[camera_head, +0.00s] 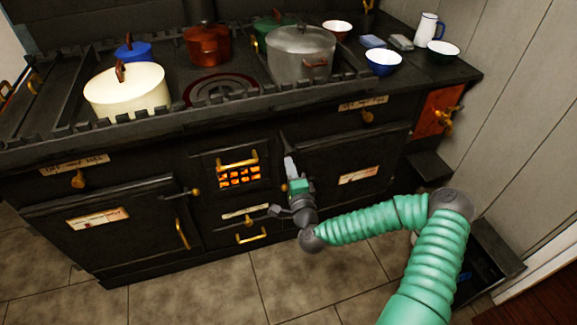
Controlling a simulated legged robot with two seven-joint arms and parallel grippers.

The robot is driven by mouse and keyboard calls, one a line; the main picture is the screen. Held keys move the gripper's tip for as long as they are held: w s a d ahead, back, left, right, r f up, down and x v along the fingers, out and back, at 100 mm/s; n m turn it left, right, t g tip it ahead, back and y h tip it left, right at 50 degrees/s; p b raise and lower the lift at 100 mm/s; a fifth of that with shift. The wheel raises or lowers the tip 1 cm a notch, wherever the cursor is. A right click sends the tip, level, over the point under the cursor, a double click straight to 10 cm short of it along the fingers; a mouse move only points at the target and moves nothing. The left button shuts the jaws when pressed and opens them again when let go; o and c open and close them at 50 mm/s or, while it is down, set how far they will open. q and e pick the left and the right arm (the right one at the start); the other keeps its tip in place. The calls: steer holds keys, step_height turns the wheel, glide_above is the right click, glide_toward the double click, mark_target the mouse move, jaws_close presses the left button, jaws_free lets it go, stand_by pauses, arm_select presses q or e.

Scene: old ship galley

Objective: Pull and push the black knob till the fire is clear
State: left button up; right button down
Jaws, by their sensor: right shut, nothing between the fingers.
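The stove (130,235) is a long black range with brass handles. The fire (240,179) glows orange behind a small grate in its middle, under a brass handle (237,162). My right gripper (290,166) is shut and empty, in front of the stove just right of the grate, with its fingers pointing up. A small dark knob-like piece (274,211) shows left of its wrist, below the grate; I cannot tell whether it is the black knob or part of my wrist. My gripper hides part of the stove front there. My left gripper is not in view.
A cream pot (126,95), a red pot (208,45) and a grey pot (301,58) stand on the stove top. Bowls and a white jug (428,30) stand at the right. A dark box (490,255) is on the floor at right. The tiled floor in front is clear.

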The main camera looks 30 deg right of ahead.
steer(key=x, duration=0.8)
steer(key=shift+r, duration=0.15)
